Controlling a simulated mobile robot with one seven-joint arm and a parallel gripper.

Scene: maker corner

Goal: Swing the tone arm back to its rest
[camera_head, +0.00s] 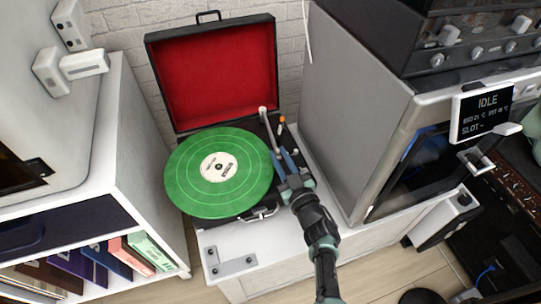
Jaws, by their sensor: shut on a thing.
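A suitcase-style record player with an open red-lined lid (215,72) stands on a white cabinet. A green record (219,172) with a white label lies on its platter. The pale tone arm (269,130) is at the right of the record, running from a round end at the back towards the front. My gripper (281,160) reaches in from the front right, shut on the tone arm near its front part. The tone arm's front end and the rest are hard to make out behind my gripper.
A grey machine with a display reading IDLE (487,102) stands close on the right. A white shelf (124,140) with colourful sleeves is on the left. A grey bracket plate (233,266) lies on the cabinet's front, where some room is free.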

